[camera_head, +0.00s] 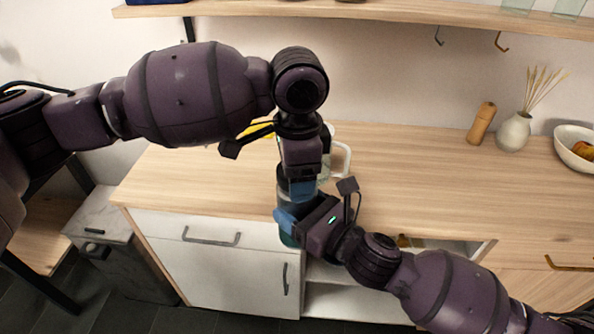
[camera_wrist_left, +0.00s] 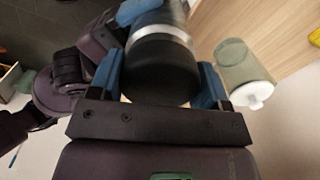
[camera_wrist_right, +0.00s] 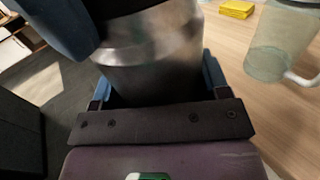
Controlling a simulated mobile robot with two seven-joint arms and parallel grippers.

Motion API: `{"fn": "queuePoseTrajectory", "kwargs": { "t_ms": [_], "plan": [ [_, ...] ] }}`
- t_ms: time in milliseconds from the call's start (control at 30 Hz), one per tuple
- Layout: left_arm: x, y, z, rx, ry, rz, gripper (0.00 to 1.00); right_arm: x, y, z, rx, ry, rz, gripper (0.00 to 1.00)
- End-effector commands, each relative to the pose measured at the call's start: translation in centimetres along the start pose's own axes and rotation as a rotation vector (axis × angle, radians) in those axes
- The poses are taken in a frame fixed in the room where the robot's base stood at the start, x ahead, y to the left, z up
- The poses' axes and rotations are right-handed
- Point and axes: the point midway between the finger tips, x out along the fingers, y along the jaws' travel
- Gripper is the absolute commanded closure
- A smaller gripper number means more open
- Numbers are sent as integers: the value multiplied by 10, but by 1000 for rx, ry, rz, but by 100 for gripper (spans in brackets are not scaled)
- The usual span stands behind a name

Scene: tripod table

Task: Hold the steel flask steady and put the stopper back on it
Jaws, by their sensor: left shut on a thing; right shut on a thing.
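The steel flask (camera_wrist_right: 155,55) is between the blue fingers of my right gripper (camera_head: 292,214), which is shut on its body. In the head view the grippers hide most of the flask. The black stopper (camera_wrist_left: 160,72) is between the fingers of my left gripper (camera_head: 300,187), which is shut on it from above. In the left wrist view the stopper lines up with the flask's silver band (camera_wrist_left: 160,34) directly beyond it. I cannot tell whether the stopper is fully seated or only resting there. The two grippers are close together, left above right.
A clear mug (camera_head: 341,158) stands close beside the grippers on the wooden counter (camera_head: 420,180). A yellow block (camera_wrist_right: 236,9) lies farther back. A wooden mill (camera_head: 481,123), a vase (camera_head: 514,132) and a bowl (camera_head: 576,149) stand at the right. The counter's middle right is clear.

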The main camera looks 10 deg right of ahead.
Motion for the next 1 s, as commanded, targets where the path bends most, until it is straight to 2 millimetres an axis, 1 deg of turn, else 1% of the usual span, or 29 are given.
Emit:
{"fn": "queuePoseTrajectory", "kwargs": {
  "t_ms": [200,367,533,567,700,733,1000],
  "plan": [
    [0,0,0,307,-1,-1,58,0,0,1,0,-2,1,97],
    [0,0,1,514,-1,-1,58,0,0,1,0,-2,0,97],
    [0,-1,1,523,-1,-1,58,0,0,1,0,-2,0,97],
    [0,-1,1,522,-1,-1,25,0,0,1,0,-2,0,97],
    [0,0,0,521,-1,-1,4,0,0,1,-1,-2,1,97],
    [0,0,0,521,-1,-1,0,0,0,1,-1,-2,1,97],
    [-2,0,0,521,0,-1,0,0,0,1,-1,-3,1,97]
  ]
}}
